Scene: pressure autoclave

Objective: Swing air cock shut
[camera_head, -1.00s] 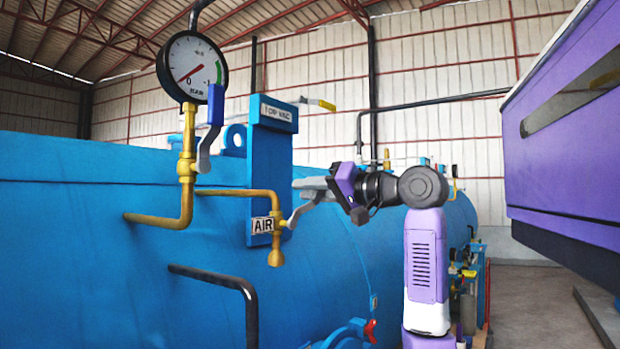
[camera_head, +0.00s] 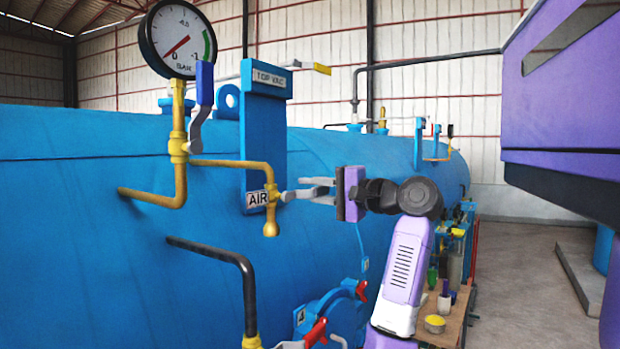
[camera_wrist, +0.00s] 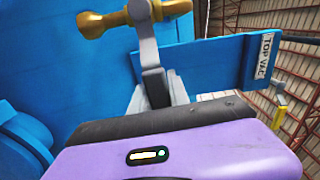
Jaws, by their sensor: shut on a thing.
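The air cock (camera_head: 271,210) is a brass valve on a bent brass pipe, right of the white AIR label (camera_head: 257,199). Its grey lever (camera_head: 294,194) points right from the valve, roughly level in the head view. My gripper (camera_head: 322,190) is shut on this lever, right of the valve. In the wrist view the brass cock (camera_wrist: 140,14) is at the top, and the lever (camera_wrist: 147,45) runs down from it between my fingers (camera_wrist: 155,90).
A pressure gauge (camera_head: 178,40) and a blue-handled lever (camera_head: 202,105) stand left of the TOP VAC post (camera_head: 265,135). The blue vessel (camera_head: 80,240) fills the left. A purple machine (camera_head: 560,100) stands right.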

